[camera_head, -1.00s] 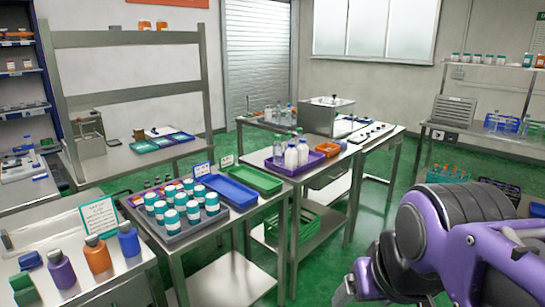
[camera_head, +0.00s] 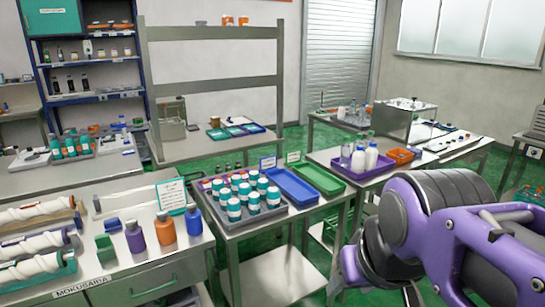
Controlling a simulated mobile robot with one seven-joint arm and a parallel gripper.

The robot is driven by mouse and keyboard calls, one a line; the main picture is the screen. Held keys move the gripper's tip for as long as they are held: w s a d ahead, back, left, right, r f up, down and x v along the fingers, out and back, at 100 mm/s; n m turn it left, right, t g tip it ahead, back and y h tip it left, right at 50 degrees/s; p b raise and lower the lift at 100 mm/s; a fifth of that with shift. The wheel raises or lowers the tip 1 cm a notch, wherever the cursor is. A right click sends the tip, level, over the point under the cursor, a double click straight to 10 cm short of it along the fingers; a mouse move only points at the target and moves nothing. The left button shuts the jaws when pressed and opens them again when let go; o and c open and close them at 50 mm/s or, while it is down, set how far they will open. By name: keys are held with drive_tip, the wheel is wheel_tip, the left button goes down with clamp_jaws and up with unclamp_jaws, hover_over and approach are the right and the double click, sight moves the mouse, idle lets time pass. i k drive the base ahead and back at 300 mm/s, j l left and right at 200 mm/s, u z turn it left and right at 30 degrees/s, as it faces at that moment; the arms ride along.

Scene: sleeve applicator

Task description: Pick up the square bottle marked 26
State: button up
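No number 26 can be read on any bottle from here. Several white bottles with teal caps and bands (camera_head: 233,208) stand in a grey tray on the middle bench. My purple and black arm fills the lower right, apart from all these. Its fingertips cannot be made out.
Blue (camera_head: 292,187) and green (camera_head: 320,178) trays lie beside the teal-capped bottles. A purple tray (camera_head: 337,163) further back holds white and clear bottles. White rolls (camera_head: 30,242) lie at far left. A sign (camera_head: 171,196) stands behind the coloured bottles. Green floor shows between the benches.

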sight(359, 157)
drive_tip(key=i+l+u, duration=0.5)
drive_tip(key=l, duration=0.15)
drive_tip(key=i+l, duration=0.2)
drive_tip(key=l, duration=0.2)
drive_tip(key=i+l+u, duration=0.15)
drive_tip(key=l, duration=0.2)
drive_tip(key=i+l, duration=0.2)
drive_tip(key=l, duration=0.2)
drive_tip(key=i+l+u, duration=0.15)
drive_tip(key=l, duration=0.25)
